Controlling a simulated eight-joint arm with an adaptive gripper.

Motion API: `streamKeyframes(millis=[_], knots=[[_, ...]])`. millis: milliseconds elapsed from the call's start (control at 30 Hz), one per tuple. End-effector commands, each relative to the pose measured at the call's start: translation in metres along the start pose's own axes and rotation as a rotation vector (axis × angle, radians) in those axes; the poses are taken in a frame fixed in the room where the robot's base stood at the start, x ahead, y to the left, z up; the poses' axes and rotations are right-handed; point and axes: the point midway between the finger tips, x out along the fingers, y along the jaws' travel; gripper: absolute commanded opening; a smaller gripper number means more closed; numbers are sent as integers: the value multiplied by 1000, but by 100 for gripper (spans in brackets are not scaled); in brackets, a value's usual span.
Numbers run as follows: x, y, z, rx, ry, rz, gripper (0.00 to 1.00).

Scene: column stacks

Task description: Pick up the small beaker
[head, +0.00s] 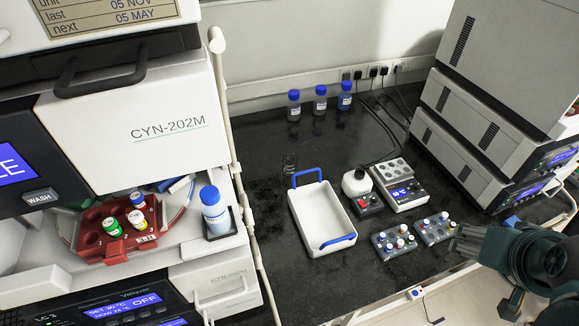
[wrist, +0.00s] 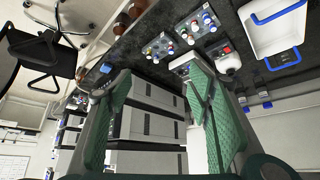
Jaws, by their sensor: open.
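A small clear glass vessel, which looks like the small beaker (head: 290,163), stands on the dark bench in the head view, just behind the tray. It is faint against the black top. I cannot make it out in the wrist view. My gripper (head: 458,240) is at the right front edge of the bench, far to the right of the beaker and apart from it. In the wrist view my gripper (wrist: 160,88) shows two green-padded fingers spread wide, with nothing between them close up.
A white tray with blue handles (head: 302,222) lies in front of the beaker. Blue-capped bottles (head: 320,100) stand at the back wall. Stacked instruments (head: 470,145) rise at right.

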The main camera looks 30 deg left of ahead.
Motion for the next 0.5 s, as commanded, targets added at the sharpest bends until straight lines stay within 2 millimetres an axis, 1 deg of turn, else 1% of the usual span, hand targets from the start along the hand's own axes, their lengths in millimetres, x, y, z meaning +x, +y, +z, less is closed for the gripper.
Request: streamKeyframes(millis=[167, 267, 500], knots=[[3, -9, -10, 38, -10, -23, 51], [6, -18, -18, 76, -20, -46, 51], [18, -48, -44, 198, -62, -115, 51]])
